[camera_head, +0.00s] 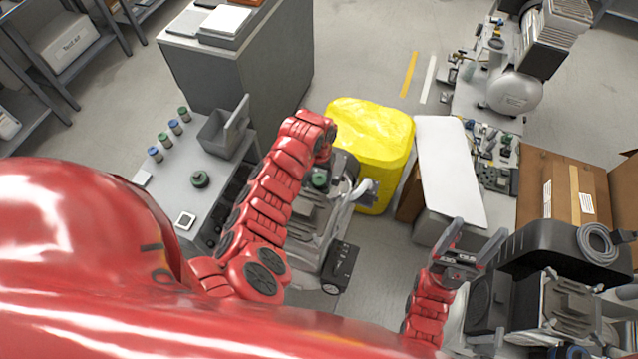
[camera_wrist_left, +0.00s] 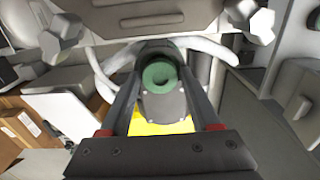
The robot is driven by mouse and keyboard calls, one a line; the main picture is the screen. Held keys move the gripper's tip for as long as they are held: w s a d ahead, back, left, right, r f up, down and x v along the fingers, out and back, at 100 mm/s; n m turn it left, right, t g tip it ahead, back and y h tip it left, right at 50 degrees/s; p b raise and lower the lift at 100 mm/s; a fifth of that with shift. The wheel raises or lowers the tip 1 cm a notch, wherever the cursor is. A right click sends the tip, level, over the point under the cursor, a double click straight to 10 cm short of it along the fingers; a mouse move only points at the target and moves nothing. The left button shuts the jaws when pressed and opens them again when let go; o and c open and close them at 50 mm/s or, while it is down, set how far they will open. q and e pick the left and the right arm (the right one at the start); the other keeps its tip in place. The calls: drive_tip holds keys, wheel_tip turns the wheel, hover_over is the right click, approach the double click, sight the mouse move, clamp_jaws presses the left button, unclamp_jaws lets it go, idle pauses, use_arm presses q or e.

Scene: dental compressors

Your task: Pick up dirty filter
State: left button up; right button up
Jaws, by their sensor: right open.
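A green ring-shaped filter (camera_wrist_left: 160,74), apparently the dirty one, sits in a dark round housing on a compressor. In the head view it shows as a small green piece (camera_head: 319,178) beside the end of my left arm. In the left wrist view, the two fingers of my left gripper (camera_wrist_left: 163,84) reach along either side of the filter. I cannot tell whether they touch it. In the head view the fingers of my left gripper are mostly hidden. My right gripper (camera_head: 479,236) is open and empty, above the floor before the white-topped stand.
A yellow bin (camera_head: 372,135) stands just behind the compressor. Cardboard boxes (camera_head: 555,190) and a black-covered compressor (camera_head: 560,250) crowd the right.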

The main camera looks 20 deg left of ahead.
use_arm(q)
clamp_jaws()
drive_tip(key=shift+r, duration=0.1)
